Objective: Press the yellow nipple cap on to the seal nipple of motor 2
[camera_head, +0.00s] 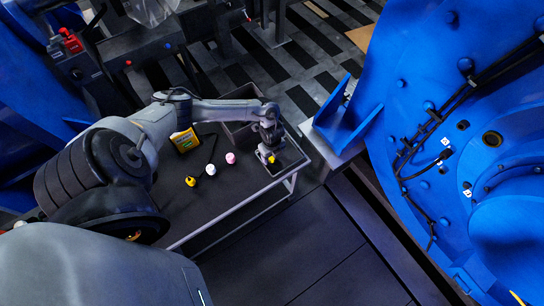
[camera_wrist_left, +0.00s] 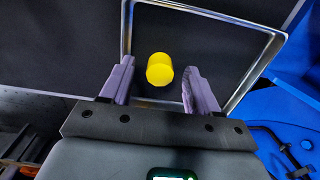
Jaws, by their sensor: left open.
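My left gripper (camera_head: 267,147) is over the right end of a dark work table, pointing down. A yellow nipple cap (camera_head: 271,159) shows just beneath it. In the left wrist view the left gripper (camera_wrist_left: 158,72) is open. The cap (camera_wrist_left: 159,68) shows between its two fingers, with a gap on each side, over a dark tray with a metal rim (camera_wrist_left: 250,72). Large blue motor housings (camera_head: 400,60) fill the right side of the head view, with ports and black cables. I cannot tell which fitting is the seal nipple of motor 2. My right gripper is not in view.
On the table (camera_head: 215,190) stand another yellow piece (camera_head: 190,181), a white piece (camera_head: 210,169), a pink piece (camera_head: 231,158) and a yellow container (camera_head: 184,140). A dark open bin (camera_head: 238,133) stands behind. Dark floor (camera_head: 310,240) separates table and motors.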

